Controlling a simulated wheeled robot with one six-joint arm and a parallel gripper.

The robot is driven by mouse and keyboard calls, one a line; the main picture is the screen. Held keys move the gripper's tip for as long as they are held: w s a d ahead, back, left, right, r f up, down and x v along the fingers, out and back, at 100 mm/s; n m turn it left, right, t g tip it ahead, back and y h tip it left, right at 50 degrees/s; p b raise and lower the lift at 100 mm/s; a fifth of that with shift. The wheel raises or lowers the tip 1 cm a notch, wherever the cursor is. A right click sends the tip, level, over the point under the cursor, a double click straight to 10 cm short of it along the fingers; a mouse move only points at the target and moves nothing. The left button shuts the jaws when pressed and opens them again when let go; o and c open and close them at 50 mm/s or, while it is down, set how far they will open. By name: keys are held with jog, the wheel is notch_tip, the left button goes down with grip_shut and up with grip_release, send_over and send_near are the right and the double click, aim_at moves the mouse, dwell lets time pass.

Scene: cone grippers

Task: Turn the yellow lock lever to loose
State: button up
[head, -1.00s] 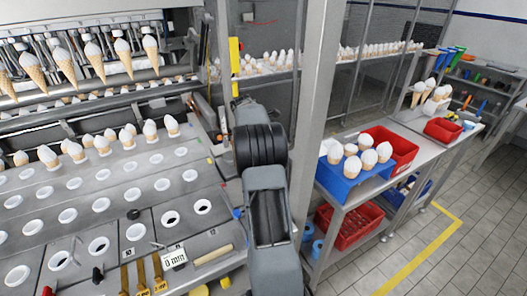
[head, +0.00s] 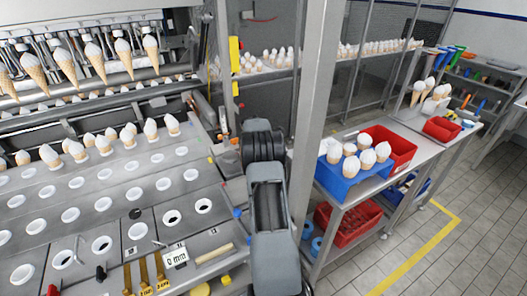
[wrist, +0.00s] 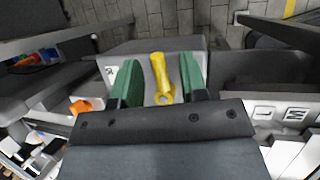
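The yellow lock lever (wrist: 160,76) shows in the wrist view, with its round pivot end nearer to me and its arm pointing up the picture, tilted slightly left. My gripper (wrist: 160,80) has two green-padded fingers, one on each side of the lever. A gap shows between the lever and each pad, so the gripper looks open with nothing held. A light panel with a dark mark lies beside the left finger. In the head view my arm hides the gripper, and I cannot make out the lever there.
In the head view a metal plate (head: 93,187) with holes and several cones lies left of my arm. A steel post (head: 318,110) stands close on the right. Beyond it a table holds a blue bin (head: 345,183) and a red bin (head: 405,150). An orange part (wrist: 85,106) shows in the wrist view.

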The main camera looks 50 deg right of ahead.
grip_shut()
dwell(0.4)
jog(key=m, duration=0.1)
jog(key=m+g, duration=0.1)
jog(key=s+m, duration=0.1)
jog(key=m, duration=0.1)
jog(key=shift+a+g, duration=0.25)
jog(key=shift+g, duration=0.05)
jog(key=m, duration=0.1)
jog(key=m+g, duration=0.1)
jog(key=m, duration=0.1)
jog(key=a+m+g, duration=0.1)
jog(key=shift+s+y, duration=0.25)
jog(key=shift+y, duration=0.15)
jog(key=m, duration=0.2)
jog(key=a+m+g+y+p, duration=0.1)
jog(key=m, duration=0.1)
jog(key=shift+s, duration=0.15)
jog(key=shift+a+m+g+y+p, duration=0.25)
jog(key=shift+m+y+p, duration=0.15)
jog(key=shift+m, duration=0.65)
jog(key=shift+a+m+g+y+p, duration=0.25)
jog(key=shift+m+y+p, duration=0.15)
jog(key=shift+m, duration=0.65)
